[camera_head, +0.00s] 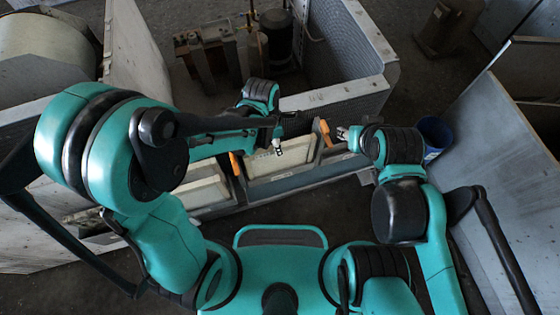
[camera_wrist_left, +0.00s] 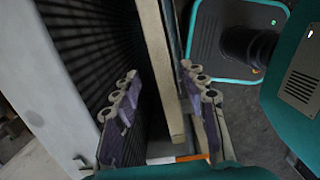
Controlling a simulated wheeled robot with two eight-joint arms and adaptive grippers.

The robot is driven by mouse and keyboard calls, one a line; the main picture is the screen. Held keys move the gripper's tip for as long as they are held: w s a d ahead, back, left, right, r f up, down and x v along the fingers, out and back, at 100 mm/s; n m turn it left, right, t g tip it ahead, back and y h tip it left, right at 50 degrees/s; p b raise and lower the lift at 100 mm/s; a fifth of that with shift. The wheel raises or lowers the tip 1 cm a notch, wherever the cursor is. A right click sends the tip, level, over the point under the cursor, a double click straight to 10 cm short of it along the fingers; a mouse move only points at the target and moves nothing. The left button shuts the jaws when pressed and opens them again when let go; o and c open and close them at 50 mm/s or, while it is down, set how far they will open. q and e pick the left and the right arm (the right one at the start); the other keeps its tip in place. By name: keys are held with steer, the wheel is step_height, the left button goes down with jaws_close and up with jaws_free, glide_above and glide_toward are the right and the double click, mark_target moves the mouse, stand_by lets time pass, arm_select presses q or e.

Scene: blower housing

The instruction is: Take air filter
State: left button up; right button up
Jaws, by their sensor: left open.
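A cream air filter panel (camera_head: 290,158) stands on edge in the slot of the housing's front in the head view. My left gripper (camera_head: 278,147) is above its top edge. In the left wrist view the filter (camera_wrist_left: 158,60) passes between the two spread fingers of my left gripper (camera_wrist_left: 162,95), with gaps visible on both sides. The gripper is open and not closed on it. My right gripper (camera_head: 342,133) hovers right of the filter, near an orange latch (camera_head: 325,132); its finger opening is too small to tell.
A second cream panel (camera_head: 200,190) lies to the left, beside another orange latch (camera_head: 236,164). The grey housing wall (camera_head: 345,98) rises behind the slot. A blue bin (camera_head: 435,135) stands to the right, near a large grey panel (camera_head: 500,160).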

mark_target(280, 161)
arm_select(q)
steer(key=shift+a+f, duration=0.15)
steer(key=shift+f, duration=0.45)
step_height(280, 161, down, 7)
steer(key=d+b, duration=0.1)
steer(key=b, duration=0.3)
steer(key=shift+d+f, duration=0.15)
steer(key=shift+d, duration=0.25)
jaws_close()
